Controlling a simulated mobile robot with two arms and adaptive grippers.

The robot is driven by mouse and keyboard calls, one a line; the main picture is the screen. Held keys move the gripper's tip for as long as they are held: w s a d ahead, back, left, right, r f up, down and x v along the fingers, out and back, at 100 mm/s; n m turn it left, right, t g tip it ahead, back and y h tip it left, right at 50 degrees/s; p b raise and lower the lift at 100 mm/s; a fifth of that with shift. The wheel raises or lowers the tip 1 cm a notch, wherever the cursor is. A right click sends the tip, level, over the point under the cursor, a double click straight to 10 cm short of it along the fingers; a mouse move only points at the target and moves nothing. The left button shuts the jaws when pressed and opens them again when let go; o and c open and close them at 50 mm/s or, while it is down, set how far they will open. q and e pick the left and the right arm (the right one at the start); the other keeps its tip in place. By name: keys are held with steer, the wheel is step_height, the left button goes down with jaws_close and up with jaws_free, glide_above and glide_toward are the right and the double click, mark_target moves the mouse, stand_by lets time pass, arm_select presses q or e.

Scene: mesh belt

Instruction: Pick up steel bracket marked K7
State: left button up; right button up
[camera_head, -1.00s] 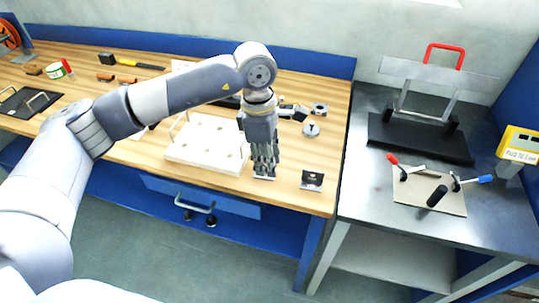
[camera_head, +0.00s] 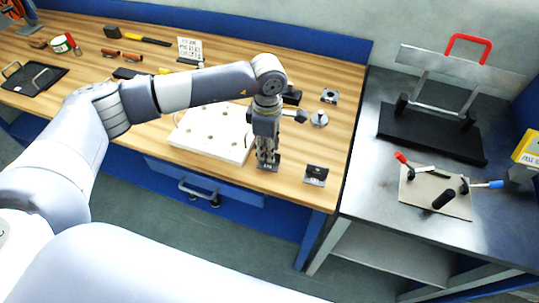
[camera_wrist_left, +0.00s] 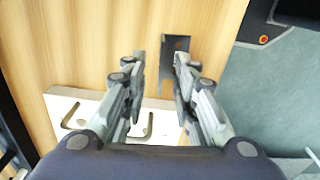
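A small dark steel bracket (camera_head: 315,175) with a pale label stands near the bench's front right corner. Its marking is too small to read. My left gripper (camera_head: 268,162) points down just left of it, close over the wood. In the left wrist view the gripper (camera_wrist_left: 160,72) is open, its two fingers apart. A flat grey bracket (camera_wrist_left: 168,80) shows beyond the fingertips, nearer the right finger, which partly covers it. I cannot tell whether it is the same bracket as in the head view, or whether a finger touches it. My right gripper is out of view.
A white board with holes (camera_head: 211,136) lies just left of the gripper. Small metal parts (camera_head: 319,119) lie behind it. The bench's front edge is close. A grey metal table (camera_head: 383,187) with a clamp fixture (camera_head: 436,192) stands to the right.

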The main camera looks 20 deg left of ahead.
mark_target(267, 166)
arm_select(q)
step_height(267, 166, down, 2)
steer(key=shift+s+a, duration=0.1)
steer(key=shift+f, duration=0.3)
jaws_close()
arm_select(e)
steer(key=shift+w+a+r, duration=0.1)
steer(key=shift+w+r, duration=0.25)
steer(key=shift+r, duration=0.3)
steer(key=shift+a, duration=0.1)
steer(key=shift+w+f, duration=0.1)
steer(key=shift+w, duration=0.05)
